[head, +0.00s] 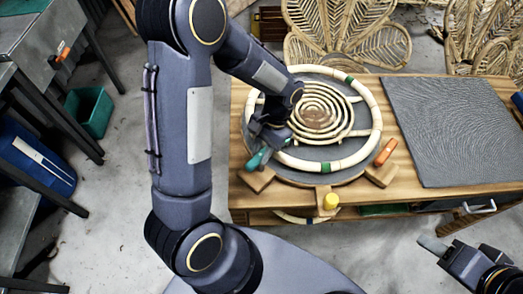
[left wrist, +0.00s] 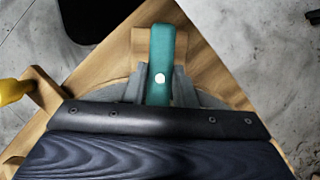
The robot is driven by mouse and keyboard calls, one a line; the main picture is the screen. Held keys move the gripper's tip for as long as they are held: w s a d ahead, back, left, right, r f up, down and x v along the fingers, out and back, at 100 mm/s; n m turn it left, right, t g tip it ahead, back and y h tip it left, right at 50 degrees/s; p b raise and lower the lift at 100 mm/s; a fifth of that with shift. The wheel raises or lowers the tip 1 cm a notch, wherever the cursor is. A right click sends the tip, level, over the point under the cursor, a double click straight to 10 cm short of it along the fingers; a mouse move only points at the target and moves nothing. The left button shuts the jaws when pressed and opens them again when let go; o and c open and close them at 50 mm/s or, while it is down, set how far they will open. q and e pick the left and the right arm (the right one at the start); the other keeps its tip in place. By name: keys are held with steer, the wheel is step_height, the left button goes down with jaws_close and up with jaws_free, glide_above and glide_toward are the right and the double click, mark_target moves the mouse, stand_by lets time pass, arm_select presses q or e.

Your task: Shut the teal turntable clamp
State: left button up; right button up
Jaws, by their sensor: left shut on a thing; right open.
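The round grey turntable (head: 318,180) sits on the wooden workbench (head: 222,38) (left wrist: 212,58).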

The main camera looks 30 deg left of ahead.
arm_select(q)
steer(key=o, duration=1)
steer(key=v, duration=0.7)
steer(key=shift+w+r, duration=0.15)
steer(key=shift+r, duration=0.2)
steer(key=shift+r, duration=0.3)
steer(key=s+r+n+t+h, duration=0.1)
steer(key=s+r+t, duration=0.2)
steer(key=s, duration=0.2)
steer(key=s+r+n+t+h, duration=0.2)
steer(key=s+r+t, duration=0.1)
steer(key=s, duration=0.2)
steer(key=s+r+n+t+h, duration=0.1)
steer(key=s+r+t+h, duration=0.1)
steer(key=s+r+t, duration=0.1)
steer(key=shift+s+n+t, duration=0.3)
steer(key=shift+s+t, duration=0.2)
steer(key=shift+s, duration=0.5)
